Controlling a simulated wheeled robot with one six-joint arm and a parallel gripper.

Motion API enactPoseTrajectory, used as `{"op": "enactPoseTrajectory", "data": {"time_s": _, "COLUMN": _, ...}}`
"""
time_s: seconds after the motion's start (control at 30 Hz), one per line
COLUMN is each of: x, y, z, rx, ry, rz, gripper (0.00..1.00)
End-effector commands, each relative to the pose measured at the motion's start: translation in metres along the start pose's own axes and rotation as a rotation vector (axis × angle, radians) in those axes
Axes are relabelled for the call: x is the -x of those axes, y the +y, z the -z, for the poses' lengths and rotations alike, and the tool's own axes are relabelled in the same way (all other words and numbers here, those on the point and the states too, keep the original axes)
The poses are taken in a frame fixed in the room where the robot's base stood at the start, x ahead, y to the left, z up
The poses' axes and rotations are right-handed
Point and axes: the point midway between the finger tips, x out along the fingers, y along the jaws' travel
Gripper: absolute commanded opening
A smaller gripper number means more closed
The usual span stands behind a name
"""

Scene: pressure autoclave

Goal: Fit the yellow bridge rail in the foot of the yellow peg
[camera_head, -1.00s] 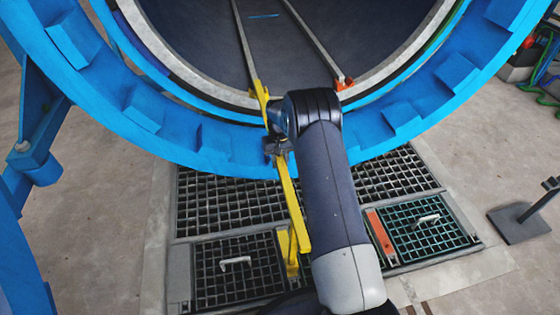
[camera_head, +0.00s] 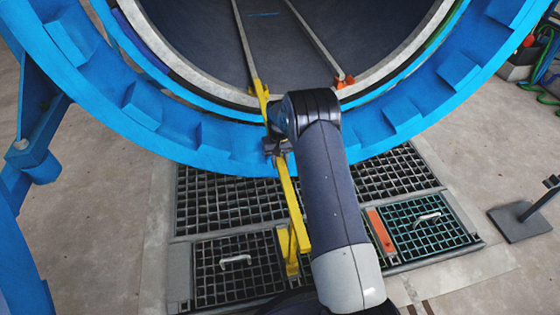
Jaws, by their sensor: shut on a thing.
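The yellow bridge rail (camera_head: 289,200) is a long bar running from the autoclave's lower rim down toward the floor grating. My gripper (camera_head: 278,150) is shut on it near its upper part, partly hidden by my wrist. The yellow peg (camera_head: 261,92) stands at the near end of the left inner rail, at the autoclave mouth. The bridge rail's upper end lies close to the peg's foot; my wrist and gripper partly cover this spot, so I cannot tell whether they are joined. The bridge rail's lower end is by a yellow post (camera_head: 289,255) at the grating.
The blue autoclave ring (camera_head: 210,140) arches around the opening. An orange peg (camera_head: 344,81) is on the right inner rail, and an orange bar (camera_head: 380,232) lies on the grating. Floor gratings (camera_head: 225,205) with handles lie below. A dark stand (camera_head: 520,222) is at right.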

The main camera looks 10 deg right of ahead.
Motion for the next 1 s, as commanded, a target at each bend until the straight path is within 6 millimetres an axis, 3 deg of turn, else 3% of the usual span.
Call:
{"op": "enactPoseTrajectory", "data": {"time_s": 0.13, "x": -0.005, "y": 0.0, "z": -0.001, "rx": 0.0, "ry": -0.006, "rz": 0.0, "gripper": 0.0}}
{"op": "enactPoseTrajectory", "data": {"time_s": 1.0, "x": 0.008, "y": 0.0, "z": -0.001, "rx": 0.0, "ry": -0.003, "rz": 0.0, "gripper": 0.0}}
